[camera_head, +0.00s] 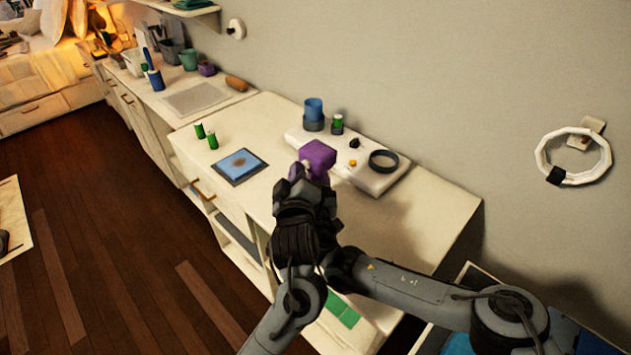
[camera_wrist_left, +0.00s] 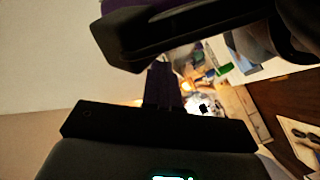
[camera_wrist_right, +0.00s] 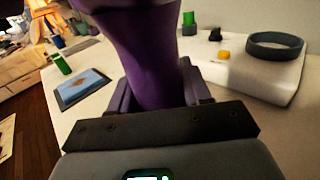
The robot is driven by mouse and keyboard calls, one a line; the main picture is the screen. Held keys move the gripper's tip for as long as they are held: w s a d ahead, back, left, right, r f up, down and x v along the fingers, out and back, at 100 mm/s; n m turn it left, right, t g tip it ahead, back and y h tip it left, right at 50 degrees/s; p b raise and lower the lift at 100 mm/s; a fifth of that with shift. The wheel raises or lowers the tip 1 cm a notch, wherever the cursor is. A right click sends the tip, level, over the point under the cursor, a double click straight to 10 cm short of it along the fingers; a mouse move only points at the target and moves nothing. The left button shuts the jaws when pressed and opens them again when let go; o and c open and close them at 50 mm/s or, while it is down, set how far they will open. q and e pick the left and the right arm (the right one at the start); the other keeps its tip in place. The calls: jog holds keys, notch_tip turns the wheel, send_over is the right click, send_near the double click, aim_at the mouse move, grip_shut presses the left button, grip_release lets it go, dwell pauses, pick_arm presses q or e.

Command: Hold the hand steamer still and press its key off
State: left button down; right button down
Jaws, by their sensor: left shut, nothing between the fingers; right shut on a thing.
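The purple hand steamer (camera_head: 318,154) is upright above the white cabinet top, its boxy head showing past my grippers. My right gripper (camera_wrist_right: 158,88) is shut on its purple handle (camera_wrist_right: 148,50), which rises between the fingers in the right wrist view. My left gripper (camera_head: 299,173) is beside the steamer and overlaps the right one in the head view. In the left wrist view its fingers (camera_wrist_left: 163,80) are together and empty, below a dark body with a bit of purple (camera_wrist_left: 125,5) behind it. I cannot tell if they touch the steamer. The key is hidden.
The cabinet's front edge is close.

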pick_arm(q)
jog(key=shift+s+a, duration=0.35)
jog(key=shift+s+a, duration=2)
jog(key=shift+s, duration=0.1)
pick_arm(e)
jog(key=shift+c, duration=2.1)
grip_release()
jog(key=shift+s, duration=0.15)
